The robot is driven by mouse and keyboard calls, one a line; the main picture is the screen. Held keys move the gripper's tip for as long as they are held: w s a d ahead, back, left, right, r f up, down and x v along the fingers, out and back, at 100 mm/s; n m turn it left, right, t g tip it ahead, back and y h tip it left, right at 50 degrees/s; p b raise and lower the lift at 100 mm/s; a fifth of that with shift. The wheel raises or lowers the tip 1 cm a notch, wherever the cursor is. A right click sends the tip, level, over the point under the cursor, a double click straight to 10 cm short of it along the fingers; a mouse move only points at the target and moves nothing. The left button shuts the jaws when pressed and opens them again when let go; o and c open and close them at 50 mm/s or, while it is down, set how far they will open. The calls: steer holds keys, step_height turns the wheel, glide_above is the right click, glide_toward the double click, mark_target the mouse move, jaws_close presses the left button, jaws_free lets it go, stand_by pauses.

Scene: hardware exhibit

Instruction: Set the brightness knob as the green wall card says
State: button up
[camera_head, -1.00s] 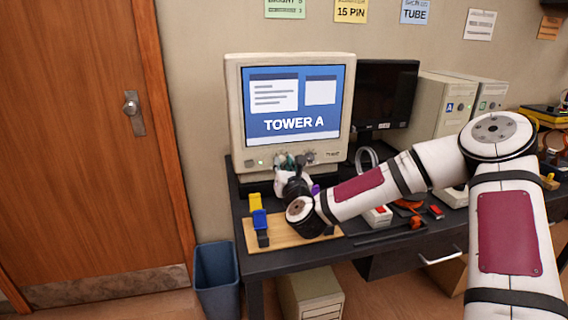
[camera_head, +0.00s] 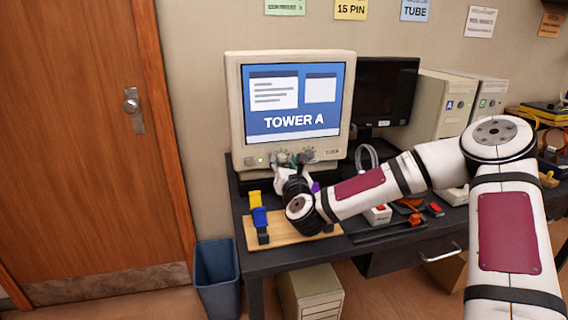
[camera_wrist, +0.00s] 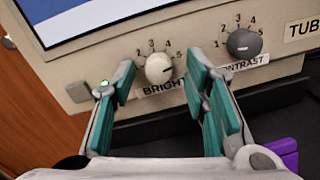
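The green wall card (camera_head: 285,5) is cut off by the top edge in the head view; only a contrast line ending in 3 shows. The brightness knob (camera_wrist: 159,68) is pale and round on the monitor front, with numbers 1 to 5 around it and a partly covered BRIGHT label. A small dark mark on its right side seems to face the 5 side. My gripper (camera_wrist: 160,72) is open, its teal-padded fingers left and right of this knob, with visible gaps. In the head view my gripper (camera_head: 291,164) is at the monitor's lower front.
The grey contrast knob (camera_wrist: 244,43) is close to my right finger. The monitor (camera_head: 234,110) stands on the dark desk (camera_head: 290,262).

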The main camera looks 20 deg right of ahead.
steer(key=s, duration=1.2)
steer(key=shift+a, duration=0.3)
steer(key=shift+f, duration=0.1)
